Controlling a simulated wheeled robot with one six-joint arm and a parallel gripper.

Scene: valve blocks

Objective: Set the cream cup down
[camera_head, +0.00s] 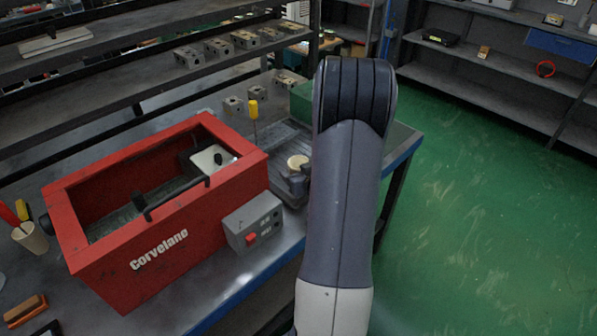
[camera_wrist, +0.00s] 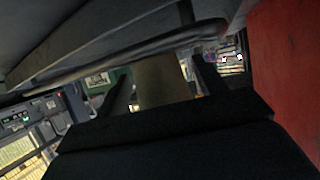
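The cream cup (camera_head: 298,162) shows in the head view as a small pale round shape beside my arm, at the right end of the red box. My gripper (camera_head: 296,178) is mostly hidden behind my arm there, with only dark parts showing around the cup. In the wrist view the cup (camera_wrist: 160,82) is a tan, shaded body between the two dark fingers of my gripper (camera_wrist: 161,88), which look closed on its sides. I cannot tell whether its base touches the surface below.
A red box (camera_head: 165,245) marked "Corvelane" stands left of the cup, with a grey control box (camera_head: 253,222) on its front. A yellow-handled tool (camera_head: 253,110) stands behind. Metal blocks (camera_head: 234,105) sit farther back. Another beige cup (camera_head: 31,238) with tools is at far left.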

